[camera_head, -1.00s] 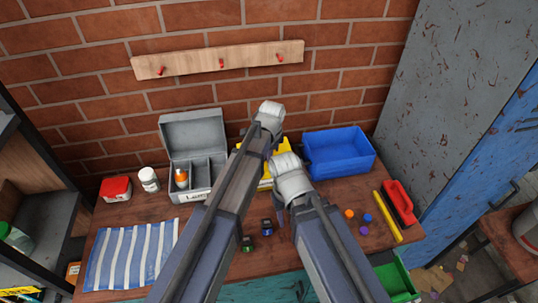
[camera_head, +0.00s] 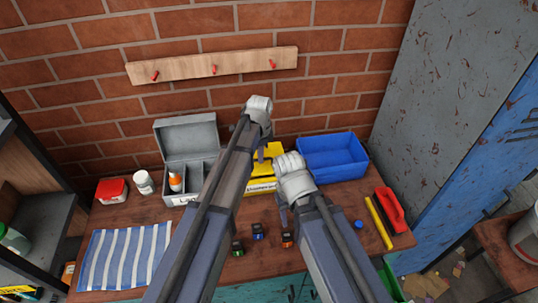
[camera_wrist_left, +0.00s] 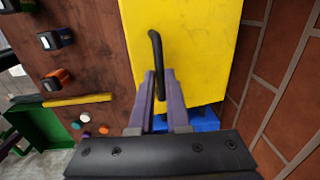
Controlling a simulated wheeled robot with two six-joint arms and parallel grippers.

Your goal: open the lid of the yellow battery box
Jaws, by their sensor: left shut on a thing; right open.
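The yellow battery box (camera_head: 262,186) stands at the back of the table in the head view, partly hidden by my arms. Its yellow lid (camera_wrist_left: 190,40) fills the middle of the left wrist view, with a black handle (camera_wrist_left: 156,52) on it. My left gripper (camera_wrist_left: 160,85) is shut on this handle. In the head view my left gripper (camera_head: 262,152) is over the box, mostly behind its own wrist. My right gripper (camera_head: 283,212) is open and empty, in front of the box above the table. I cannot tell how far the lid is raised.
A grey toolbox (camera_head: 186,140) with an open lid stands left of the box, and a blue bin (camera_head: 333,155) stands right of it. Small black blocks with coloured tops (camera_head: 257,231) stand in front. A striped cloth (camera_head: 125,258) lies at the left.

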